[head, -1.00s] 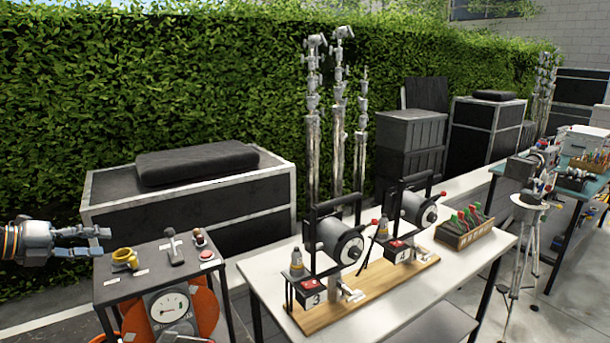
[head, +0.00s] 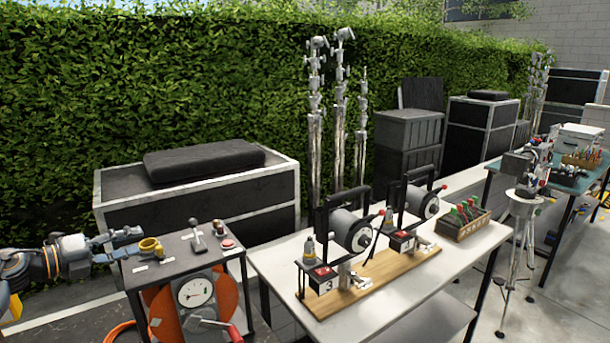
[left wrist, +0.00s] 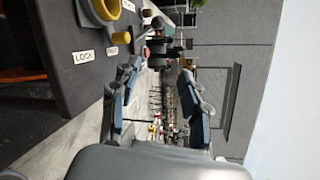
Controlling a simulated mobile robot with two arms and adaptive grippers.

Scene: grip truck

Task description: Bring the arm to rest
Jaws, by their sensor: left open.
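My left gripper (head: 128,243) is open at the left of the head view, next to the yellow ring-shaped lock control (head: 151,247) on a dark control stand (head: 172,263). In the left wrist view, its two fingers (left wrist: 160,82) are spread apart with nothing between them. The yellow control (left wrist: 106,10) lies outside them, to the left, above a "LOCK" label. Whether a finger touches the stand is not clear. My right gripper is in neither view.
The stand also carries a lever (head: 196,238) and a red button (head: 227,243), with a dial (head: 196,292) and red crank (head: 234,334) on its front. A white table (head: 400,305) with two numbered reels stands to the right. A black case (head: 240,208) is behind.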

